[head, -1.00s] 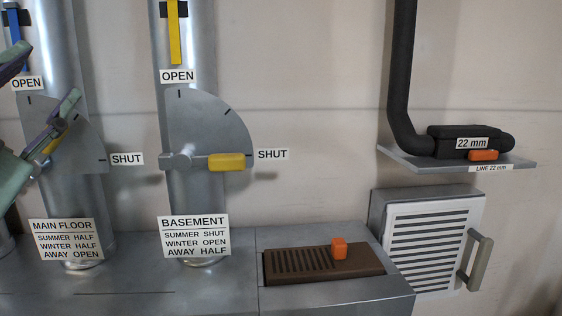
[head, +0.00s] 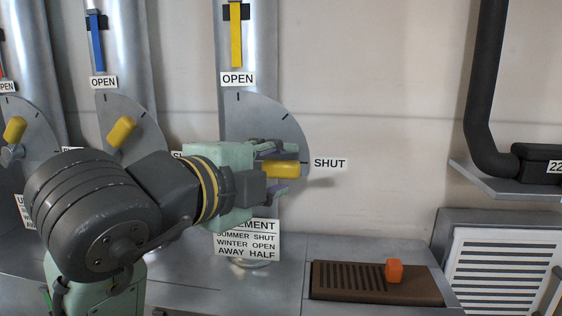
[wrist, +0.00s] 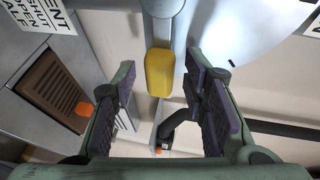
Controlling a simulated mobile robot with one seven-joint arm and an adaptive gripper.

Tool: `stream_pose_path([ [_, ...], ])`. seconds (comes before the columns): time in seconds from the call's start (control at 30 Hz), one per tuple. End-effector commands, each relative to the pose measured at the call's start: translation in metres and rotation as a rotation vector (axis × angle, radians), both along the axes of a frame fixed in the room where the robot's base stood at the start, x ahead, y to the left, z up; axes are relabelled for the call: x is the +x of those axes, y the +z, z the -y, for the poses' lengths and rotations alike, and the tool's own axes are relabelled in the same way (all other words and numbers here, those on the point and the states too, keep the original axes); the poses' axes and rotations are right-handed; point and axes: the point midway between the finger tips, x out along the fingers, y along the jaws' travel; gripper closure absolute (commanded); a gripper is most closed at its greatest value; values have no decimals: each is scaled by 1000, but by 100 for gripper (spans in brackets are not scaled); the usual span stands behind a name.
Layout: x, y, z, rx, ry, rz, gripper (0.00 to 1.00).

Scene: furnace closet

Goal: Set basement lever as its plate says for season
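The basement lever has a yellow handle (head: 283,170) that points right, at the SHUT label (head: 329,163) of its quarter-round dial (head: 262,118). The OPEN label (head: 238,79) is above the dial. The basement plate (head: 246,241) reads summer shut, winter open, away half; its title is partly covered by my arm. My gripper (head: 284,169) is at the handle, its fingers above and below it in the head view. In the wrist view the yellow handle (wrist: 160,73) lies between the open fingers (wrist: 162,105), with gaps on both sides. The lever's pivot is hidden by my gripper in the head view.
Two more yellow-handled levers (head: 121,132) (head: 14,130) stand tilted on pipes to the left. A brown floor register (head: 345,285) with an orange knob (head: 394,270) lies on the metal top. A black pipe (head: 482,90) and a white louvred grille (head: 505,275) are at right.

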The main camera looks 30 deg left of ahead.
Motion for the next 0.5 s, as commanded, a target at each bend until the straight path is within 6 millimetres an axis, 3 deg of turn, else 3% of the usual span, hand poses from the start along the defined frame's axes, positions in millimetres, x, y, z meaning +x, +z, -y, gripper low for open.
stream_pose_path([
  [0.2,15,-3,-1,-1,0,1,60],
  [0.5,16,-3,-1,-1,0,1,63],
])
